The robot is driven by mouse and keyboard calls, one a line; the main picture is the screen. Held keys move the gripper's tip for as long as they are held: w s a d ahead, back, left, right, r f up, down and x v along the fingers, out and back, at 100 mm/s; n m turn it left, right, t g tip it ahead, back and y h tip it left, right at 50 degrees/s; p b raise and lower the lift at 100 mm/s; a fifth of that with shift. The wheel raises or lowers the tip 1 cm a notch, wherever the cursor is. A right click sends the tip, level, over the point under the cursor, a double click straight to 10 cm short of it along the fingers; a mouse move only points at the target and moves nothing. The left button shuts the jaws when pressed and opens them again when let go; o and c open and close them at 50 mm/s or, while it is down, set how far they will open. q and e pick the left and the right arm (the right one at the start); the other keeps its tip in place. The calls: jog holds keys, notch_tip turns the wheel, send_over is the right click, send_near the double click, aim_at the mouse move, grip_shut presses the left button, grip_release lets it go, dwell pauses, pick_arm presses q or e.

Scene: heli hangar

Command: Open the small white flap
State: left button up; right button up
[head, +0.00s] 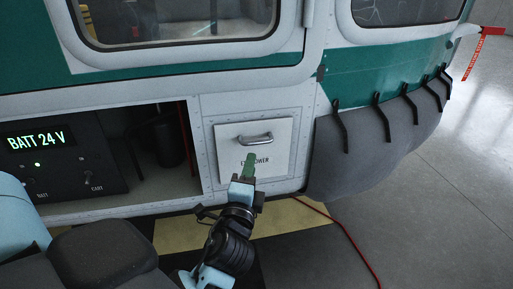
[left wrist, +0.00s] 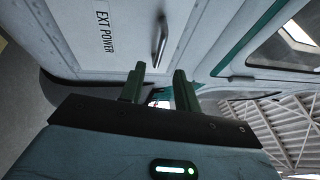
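The small white flap (head: 226,150) is a square panel low on the helicopter's side, marked EXT POWER, with a metal bar handle (head: 255,139) near its top. It looks closed. My left gripper (head: 249,165) is in front of the flap's lower part, below the handle, and partly covers the lettering. In the left wrist view the flap (left wrist: 118,55) and its handle (left wrist: 159,40) lie just beyond the fingertips. The two green fingers of the left gripper (left wrist: 159,70) are apart with nothing between them. My right gripper is not in view.
An open bay with a BATT 24 V panel (head: 55,150) is left of the flap. A dark grey bulge (head: 365,150) with black curved ribs is to the right. A red cable (head: 345,235) lies on the floor. The floor at right is clear.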

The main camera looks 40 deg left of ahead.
aim_at(256, 147)
pick_arm(q)
jog(key=p+x, duration=0.1)
jog(key=x, duration=0.6)
jog(key=shift+w+a+r, duration=0.1)
jog(key=shift+w+a, duration=0.05)
jog(key=shift+w, duration=0.15)
grip_shut()
